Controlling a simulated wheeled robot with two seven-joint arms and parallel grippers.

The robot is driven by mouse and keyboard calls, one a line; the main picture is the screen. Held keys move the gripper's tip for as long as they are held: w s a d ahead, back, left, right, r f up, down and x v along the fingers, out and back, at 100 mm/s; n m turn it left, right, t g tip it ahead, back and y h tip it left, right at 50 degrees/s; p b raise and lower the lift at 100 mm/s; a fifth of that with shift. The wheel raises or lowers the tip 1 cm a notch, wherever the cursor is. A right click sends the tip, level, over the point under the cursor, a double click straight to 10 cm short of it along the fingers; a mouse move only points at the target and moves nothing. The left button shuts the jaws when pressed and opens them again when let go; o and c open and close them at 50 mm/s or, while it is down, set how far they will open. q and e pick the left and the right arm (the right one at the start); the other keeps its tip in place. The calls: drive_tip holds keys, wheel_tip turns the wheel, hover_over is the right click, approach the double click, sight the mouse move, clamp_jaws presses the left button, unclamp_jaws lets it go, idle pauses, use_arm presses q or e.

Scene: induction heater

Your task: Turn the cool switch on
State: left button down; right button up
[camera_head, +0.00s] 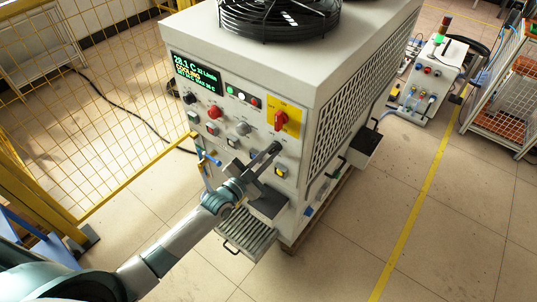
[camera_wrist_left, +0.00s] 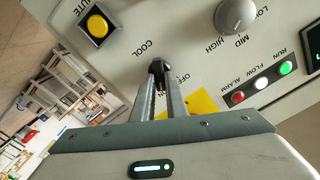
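The white machine's front panel (camera_head: 188,132) carries the cool switch, whose COOL and OFF labels show in the left wrist view. The switch itself is hidden behind my fingertips. My left gripper (camera_head: 275,148) reaches up to the panel's right part, below the red rotary handle. In the left wrist view my left gripper (camera_wrist_left: 158,72) has its dark fingertips together between the COOL and OFF labels, at or very near the panel. I cannot tell whether anything is between the tips. The display (camera_head: 194,72) is lit and reads COOLING. My right gripper is not in view.
A red handle on a yellow plate (camera_head: 285,120) is just above my fingers. A lit yellow MUTE button (camera_wrist_left: 97,25) and a grey knob (camera_wrist_left: 235,17) are nearby. A yellow mesh fence (camera_head: 105,85) stands left.

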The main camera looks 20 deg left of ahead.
use_arm(q)
drive_tip(key=shift+a+n, duration=0.1)
drive_tip(key=shift+n, duration=2)
drive_tip(key=c, duration=1.8)
unclamp_jaws()
drive_tip(key=shift+o, duration=0.2)
drive_tip(key=shift+b+v, duration=0.45)
drive_tip(key=shift+v, duration=0.35)
drive_tip(key=b+v, duration=0.3)
drive_tip(key=v, duration=1.2)
drive_tip(key=shift+s+a+b, duration=0.15)
drive_tip(key=shift+s+b, duration=0.2)
drive_tip(key=shift+b, duration=0.05)
